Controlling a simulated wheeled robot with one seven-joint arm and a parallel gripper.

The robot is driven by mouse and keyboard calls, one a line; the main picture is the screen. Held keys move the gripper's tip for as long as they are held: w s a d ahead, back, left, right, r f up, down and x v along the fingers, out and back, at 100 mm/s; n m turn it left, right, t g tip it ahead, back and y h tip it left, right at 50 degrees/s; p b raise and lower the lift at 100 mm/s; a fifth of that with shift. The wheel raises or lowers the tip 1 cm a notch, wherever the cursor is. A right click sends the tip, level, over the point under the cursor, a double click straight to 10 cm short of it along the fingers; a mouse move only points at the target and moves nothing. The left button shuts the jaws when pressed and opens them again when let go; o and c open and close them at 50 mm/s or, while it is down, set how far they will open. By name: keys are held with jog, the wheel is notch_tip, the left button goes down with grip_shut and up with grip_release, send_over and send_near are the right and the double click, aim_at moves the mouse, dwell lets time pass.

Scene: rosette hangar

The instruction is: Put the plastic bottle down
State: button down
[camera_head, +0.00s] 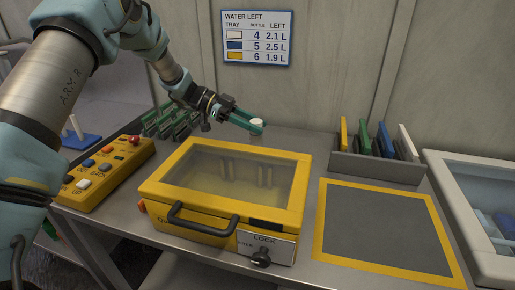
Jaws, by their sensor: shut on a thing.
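My gripper (250,124) reaches in from the upper left, over the back of the bench. Its green fingers are closed around a small white-topped thing, which I take to be the plastic bottle (257,121). Only its pale top shows clearly. Its lower part is hidden by the fingers and lies behind the yellow box, so I cannot tell whether it touches the bench.
A yellow box (298,202) with a clear lid, front handle and lock knob stands mid-bench. A yellow button panel (112,170) and green racks (172,120) are left. A yellow-edged grey mat (385,228) is empty. A grey holder (375,169) and white bin (455,205) are right.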

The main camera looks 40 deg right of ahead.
aim_at(254, 142)
jog(key=shift+f+p, duration=0.85)
jog(key=shift+f, duration=2.3)
jog(key=shift+f, duration=0.1)
jog(key=shift+c, duration=2.2)
grip_release()
jog(key=shift+w, duration=0.1)
jog(key=b+v, duration=0.4)
jog(key=v, duration=0.8)
jog(key=shift+r, duration=0.2)
